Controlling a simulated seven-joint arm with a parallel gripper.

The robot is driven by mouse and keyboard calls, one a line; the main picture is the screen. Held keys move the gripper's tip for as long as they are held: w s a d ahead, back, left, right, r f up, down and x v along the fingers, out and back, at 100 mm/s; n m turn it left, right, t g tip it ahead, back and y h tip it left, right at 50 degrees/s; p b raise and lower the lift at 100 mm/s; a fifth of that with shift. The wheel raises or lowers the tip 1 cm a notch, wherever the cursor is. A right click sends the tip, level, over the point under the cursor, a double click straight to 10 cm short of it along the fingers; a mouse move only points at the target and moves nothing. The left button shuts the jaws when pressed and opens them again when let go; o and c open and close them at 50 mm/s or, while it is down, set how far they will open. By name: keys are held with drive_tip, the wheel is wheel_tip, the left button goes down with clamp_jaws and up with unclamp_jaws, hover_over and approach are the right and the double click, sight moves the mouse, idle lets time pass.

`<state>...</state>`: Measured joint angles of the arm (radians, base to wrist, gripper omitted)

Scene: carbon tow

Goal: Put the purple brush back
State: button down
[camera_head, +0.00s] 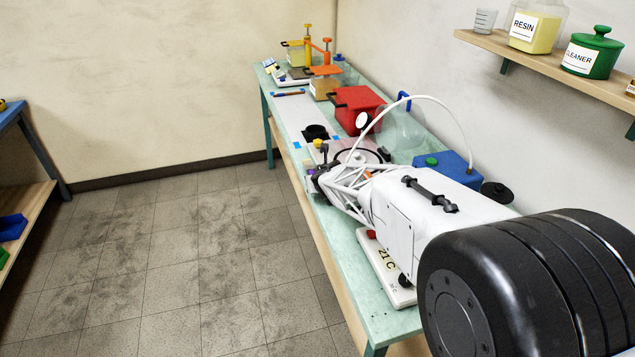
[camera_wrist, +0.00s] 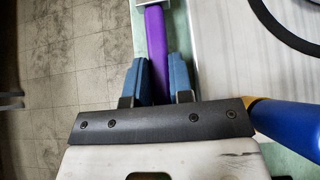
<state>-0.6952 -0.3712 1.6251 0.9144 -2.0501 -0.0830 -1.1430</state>
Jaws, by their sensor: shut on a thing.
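The purple brush (camera_wrist: 155,25) shows in the wrist view as a purple handle running up from my gripper. My gripper (camera_wrist: 158,70) has its two blue fingers on either side of the handle, shut on it. A pale metallic piece (camera_wrist: 172,10) lies across the top of the handle; I cannot tell whether it belongs to the brush or to a holder. The bristles are not visible. In the head view my gripper (camera_head: 316,180) is low at the front-left edge of the green bench, and the brush is too small and hidden to make out.
The green bench (camera_head: 370,310) holds a red pot (camera_head: 357,108), a blue box (camera_head: 445,165), orange clamps (camera_head: 326,70) and a white 21 C plate (camera_head: 388,270). A blue handle (camera_wrist: 285,125) lies at the right in the wrist view. Floor is open left of the bench.

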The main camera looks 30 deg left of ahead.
drive_tip(key=shift+f, duration=0.55)
drive_tip(key=shift+s+d+f, duration=0.1)
drive_tip(key=shift+f, duration=0.4)
drive_tip(key=shift+s+d+f, duration=0.1)
drive_tip(key=shift+f, duration=0.55)
drive_tip(key=c, duration=1.1)
unclamp_jaws()
drive_tip(key=shift+o, duration=0.8)
drive_tip(key=shift+s+d+r, duration=0.15)
drive_tip(key=shift+r, duration=0.05)
drive_tip(key=shift+s+d+r, duration=0.6)
drive_tip(key=shift+r, duration=0.6)
drive_tip(key=shift+s+d+r, duration=0.6)
drive_tip(key=shift+d+r, duration=0.05)
drive_tip(key=shift+r, duration=0.6)
drive_tip(key=shift+s+d+r, duration=0.6)
drive_tip(key=shift+r, duration=0.6)
